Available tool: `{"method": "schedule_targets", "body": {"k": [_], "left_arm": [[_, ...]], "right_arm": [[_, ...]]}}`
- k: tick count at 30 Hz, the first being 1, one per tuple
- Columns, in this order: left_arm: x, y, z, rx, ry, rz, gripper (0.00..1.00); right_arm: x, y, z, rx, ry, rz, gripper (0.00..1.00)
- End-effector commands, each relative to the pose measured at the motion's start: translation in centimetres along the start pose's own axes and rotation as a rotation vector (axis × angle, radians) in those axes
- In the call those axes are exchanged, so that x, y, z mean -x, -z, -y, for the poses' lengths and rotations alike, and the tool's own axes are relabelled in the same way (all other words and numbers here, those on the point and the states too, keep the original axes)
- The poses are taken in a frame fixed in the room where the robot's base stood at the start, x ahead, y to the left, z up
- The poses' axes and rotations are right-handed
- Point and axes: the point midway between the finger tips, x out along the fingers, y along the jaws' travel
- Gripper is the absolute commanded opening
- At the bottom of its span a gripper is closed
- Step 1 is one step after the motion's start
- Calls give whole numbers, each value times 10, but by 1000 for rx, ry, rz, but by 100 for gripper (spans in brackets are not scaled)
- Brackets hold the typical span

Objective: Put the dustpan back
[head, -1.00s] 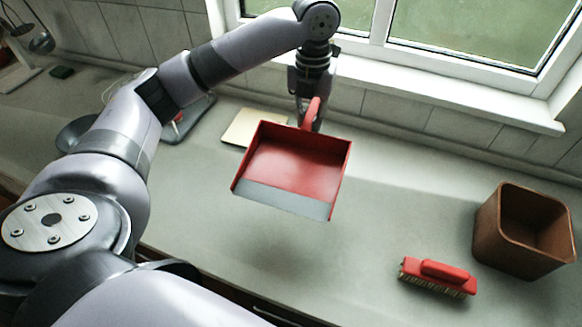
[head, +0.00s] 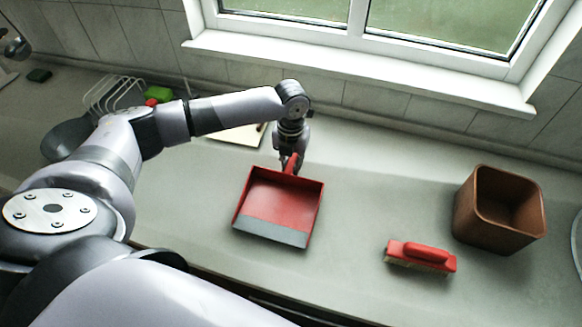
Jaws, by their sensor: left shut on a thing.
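The red dustpan (head: 283,201) with a grey front lip is in the middle of the head view, over the grey worktop. Its open side faces the front of the worktop, and its handle points to the back. My left gripper (head: 290,163) is shut on the red handle from above. The dustpan looks level and low; I cannot tell whether it touches the worktop. The fingertips are partly hidden by the handle and the pan's back. My right gripper is not in view.
A red brush (head: 420,257) lies to the right, with a brown square bin (head: 499,210) behind it. A pale board (head: 238,134) and a white wire rack (head: 113,95) are at the back left. A window (head: 400,30) is behind. The worktop between dustpan and brush is clear.

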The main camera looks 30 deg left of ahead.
Motion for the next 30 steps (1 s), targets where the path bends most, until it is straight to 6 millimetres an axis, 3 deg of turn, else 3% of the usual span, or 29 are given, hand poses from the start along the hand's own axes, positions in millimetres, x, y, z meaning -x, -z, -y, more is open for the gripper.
{"method": "schedule_targets", "body": {"k": [6,15,16,25,30], "left_arm": [[-22,0,0,0,0,0,0],[-24,0,0,0,0,0,0],[-25,0,0,0,-1,0,19],[-24,0,0,0,-1,1,39],[-24,0,0,0,-1,1,39]], "right_arm": [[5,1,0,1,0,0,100],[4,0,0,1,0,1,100],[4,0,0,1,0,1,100],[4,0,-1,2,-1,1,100],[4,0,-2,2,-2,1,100]]}}
